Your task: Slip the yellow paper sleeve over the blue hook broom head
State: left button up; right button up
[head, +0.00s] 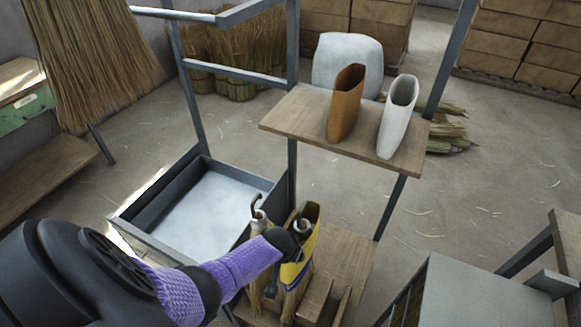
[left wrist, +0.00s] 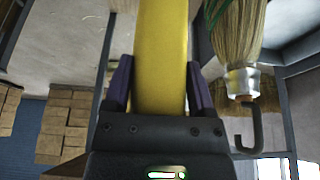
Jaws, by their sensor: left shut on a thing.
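The yellow paper sleeve (head: 312,222) stands upright at the lower middle of the head view, its open mouth at the top. My left gripper (head: 291,246) is shut on it; in the left wrist view the sleeve (left wrist: 161,60) runs between the two fingers (left wrist: 159,95). A metal collar (head: 301,225) shows at the sleeve's mouth, and a blue band (head: 291,272) and straw show low down by the sleeve. The gripper hides much of this broom head, so I cannot tell how far the sleeve surrounds it. My right gripper is not in view.
Another hook broom head (head: 258,218) stands close on the left; its hook (left wrist: 250,135) and green cord show in the left wrist view. A raised wooden shelf (head: 285,123) holds an orange sleeve (head: 346,103) and a white sleeve (head: 397,115). A grey tray (head: 205,210) lies left.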

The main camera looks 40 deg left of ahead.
pick_arm(q)
notch_tip(320, 180, down, 5)
jog(key=b, duration=0.4)
dwell(0.5)
jog(key=shift+f+b, duration=3.3)
jog(key=shift+f, duration=0.3)
notch_tip(320, 180, up, 22)
jog(key=p, duration=2.1)
jog(key=shift+f, duration=0.2)
notch_tip(320, 180, up, 18)
jog(key=p, duration=1.7)
jog(key=shift+f, duration=0.25)
